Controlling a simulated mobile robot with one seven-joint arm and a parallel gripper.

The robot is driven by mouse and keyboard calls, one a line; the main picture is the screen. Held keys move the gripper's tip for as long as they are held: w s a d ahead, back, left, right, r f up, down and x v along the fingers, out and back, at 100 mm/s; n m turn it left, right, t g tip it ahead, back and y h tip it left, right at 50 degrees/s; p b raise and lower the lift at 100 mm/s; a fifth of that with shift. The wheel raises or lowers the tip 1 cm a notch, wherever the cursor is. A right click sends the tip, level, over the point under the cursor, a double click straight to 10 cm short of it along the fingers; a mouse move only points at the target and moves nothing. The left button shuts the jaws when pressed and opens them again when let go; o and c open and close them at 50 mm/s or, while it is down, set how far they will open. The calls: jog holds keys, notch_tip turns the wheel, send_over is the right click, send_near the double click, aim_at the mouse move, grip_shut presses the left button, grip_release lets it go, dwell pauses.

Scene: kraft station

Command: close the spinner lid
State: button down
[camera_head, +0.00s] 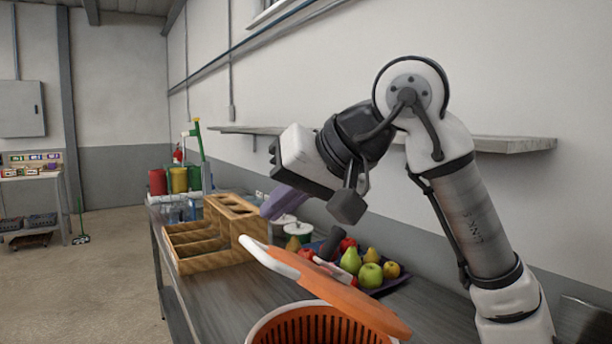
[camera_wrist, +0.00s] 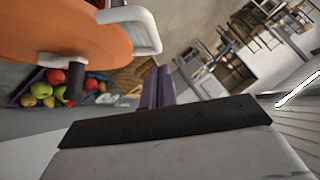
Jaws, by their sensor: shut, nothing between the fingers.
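The spinner (camera_head: 272,335) stands on the bench at the bottom of the head view, a pale bowl with a slotted orange basket inside. Its orange lid (camera_head: 345,292) is raised and tilted above the basket, with its left end high and a white handle (camera_head: 262,253) there. A dark knob (camera_head: 332,243) sticks up behind the lid. In the wrist view the lid (camera_wrist: 60,35) fills the upper left, with the white handle (camera_wrist: 150,25) and dark knob (camera_wrist: 75,82). My gripper (camera_head: 270,210) has purple fingers, shut and empty, above and behind the lid; they also show in the wrist view (camera_wrist: 158,75).
A dark tray (camera_head: 400,283) of pears and apples lies behind the lid. A wooden organizer (camera_head: 185,262) and white-lidded containers (camera_head: 298,230) stand farther back. A wall shelf (camera_head: 510,144) runs behind my arm. Bare bench shows left of the spinner.

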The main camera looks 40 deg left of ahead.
aim_at(253, 243)
jog(key=shift+s+a+f, duration=0.1)
jog(key=shift+s+f, duration=0.25)
jog(key=shift+f, duration=0.4)
jog(key=shift+s+a+f, duration=0.1)
jog(key=shift+s+f, duration=0.25)
jog(key=shift+f, duration=0.35)
jog(key=shift+f, duration=0.1)
